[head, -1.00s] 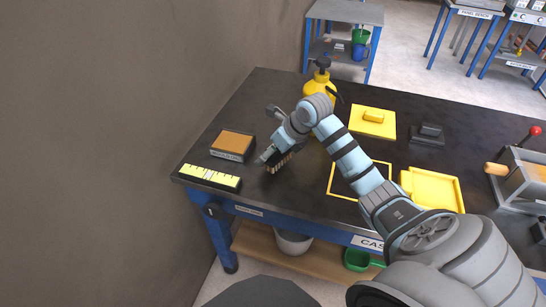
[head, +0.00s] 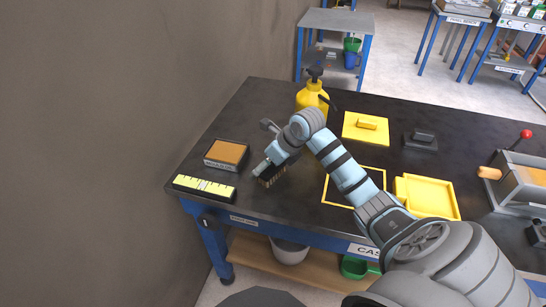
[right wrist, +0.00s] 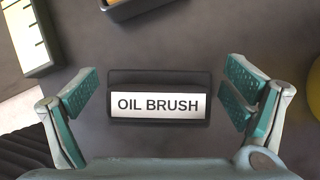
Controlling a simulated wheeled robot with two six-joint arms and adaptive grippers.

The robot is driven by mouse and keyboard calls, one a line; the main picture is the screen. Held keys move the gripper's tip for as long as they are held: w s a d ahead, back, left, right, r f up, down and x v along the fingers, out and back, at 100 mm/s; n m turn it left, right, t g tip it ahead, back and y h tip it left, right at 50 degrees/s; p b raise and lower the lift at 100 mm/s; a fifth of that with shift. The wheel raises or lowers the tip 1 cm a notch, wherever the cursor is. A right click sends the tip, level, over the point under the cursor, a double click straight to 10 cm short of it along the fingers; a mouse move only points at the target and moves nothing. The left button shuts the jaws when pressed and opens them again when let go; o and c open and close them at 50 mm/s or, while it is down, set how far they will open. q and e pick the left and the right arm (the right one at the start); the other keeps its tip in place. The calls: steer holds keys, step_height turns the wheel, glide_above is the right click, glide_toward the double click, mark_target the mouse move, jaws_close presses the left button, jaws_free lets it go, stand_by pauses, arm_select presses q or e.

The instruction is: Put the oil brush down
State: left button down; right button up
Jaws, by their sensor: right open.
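The oil brush (right wrist: 158,106) shows in the right wrist view as a dark block with a white label reading "OIL BRUSH". It lies between the two green-padded fingers of my right gripper (right wrist: 162,92), with a gap on each side. The gripper partly hides the brush there. Whether the brush rests fully on the bench I cannot tell. My left gripper is not in view.
Left of the gripper are an orange-topped pad in a dark tray (head: 226,154) and a yellow ruler-like block (head: 204,187). A yellow pump bottle (head: 311,98) stands behind. A yellow outlined square (head: 335,204) and a yellow tray (head: 430,197) lie to the right.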

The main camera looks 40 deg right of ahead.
steer(key=p+v, duration=0.1)
steer(key=v, duration=1)
steer(key=shift+r, duration=0.3)
steer(key=shift+s, duration=0.1)
